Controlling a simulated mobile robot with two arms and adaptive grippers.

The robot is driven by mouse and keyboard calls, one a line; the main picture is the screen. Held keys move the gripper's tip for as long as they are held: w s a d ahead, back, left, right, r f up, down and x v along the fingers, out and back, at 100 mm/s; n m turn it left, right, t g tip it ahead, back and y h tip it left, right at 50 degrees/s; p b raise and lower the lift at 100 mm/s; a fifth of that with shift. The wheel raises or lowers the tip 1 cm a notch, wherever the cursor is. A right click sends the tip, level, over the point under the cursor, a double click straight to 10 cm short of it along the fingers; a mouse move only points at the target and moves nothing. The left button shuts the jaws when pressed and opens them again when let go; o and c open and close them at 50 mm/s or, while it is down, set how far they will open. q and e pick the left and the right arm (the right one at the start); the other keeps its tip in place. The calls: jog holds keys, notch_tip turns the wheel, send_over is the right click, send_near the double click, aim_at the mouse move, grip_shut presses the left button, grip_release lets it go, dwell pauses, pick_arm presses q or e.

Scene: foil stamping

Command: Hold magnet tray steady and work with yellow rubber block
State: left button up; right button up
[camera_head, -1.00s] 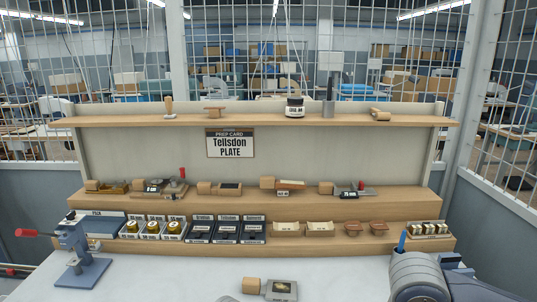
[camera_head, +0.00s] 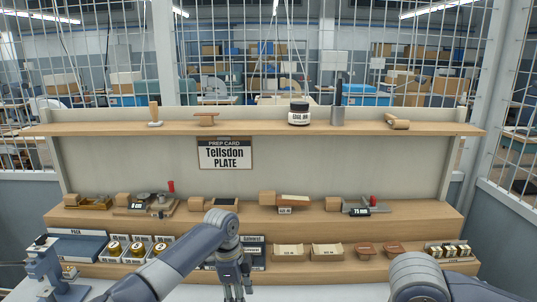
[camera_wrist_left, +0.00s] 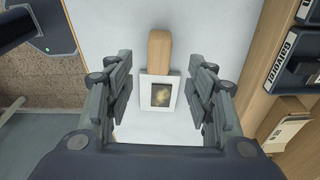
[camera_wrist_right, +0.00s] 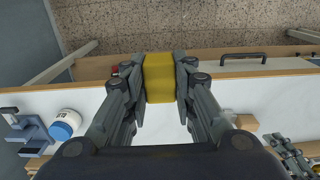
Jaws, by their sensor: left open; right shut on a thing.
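The magnet tray, a pale square plate (camera_wrist_left: 173,104) with a dark, gold-specked window and a wooden block handle (camera_wrist_left: 159,50), lies on the white table in the left wrist view. My left gripper (camera_wrist_left: 162,97) is open above it, one finger to each side, apart from it. In the head view my left gripper (camera_head: 235,288) points down at the table's front and the tray is not visible. My right gripper (camera_wrist_right: 160,88) is shut on the yellow rubber block (camera_wrist_right: 160,72), in the right wrist view. The right gripper is outside the head view.
A stepped wooden rack (camera_head: 400,232) with tools, tins and small trays runs behind the table. A blue-grey press (camera_head: 45,268) stands at the left.

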pick_arm(q)
jog(key=shift+s+f+b, duration=0.15)
jog(key=shift+f+b, duration=0.15)
jog(key=shift+f, duration=0.2)
pick_arm(e)
jog(key=shift+s+f, duration=0.1)
jog(key=shift+f, duration=0.35)
pick_arm(q)
jog(key=f+b, duration=0.1)
jog(key=f, duration=0.1)
jog(key=f+b, duration=0.2)
jog(key=d+f+b, duration=0.1)
jog(key=f+b, duration=0.1)
jog(key=f, duration=0.1)
jog(key=shift+d, duration=0.1)
jog(key=shift+d+f+b, duration=0.15)
jog(key=shift+f+b, duration=0.3)
jog(key=shift+f, duration=0.2)
pick_arm(e)
notch_tip(320, 180, down, 6)
pick_arm(q)
jog(key=shift+c, duration=0.2)
jog(key=c, duration=1.1)
jog(key=shift+o, duration=0.2)
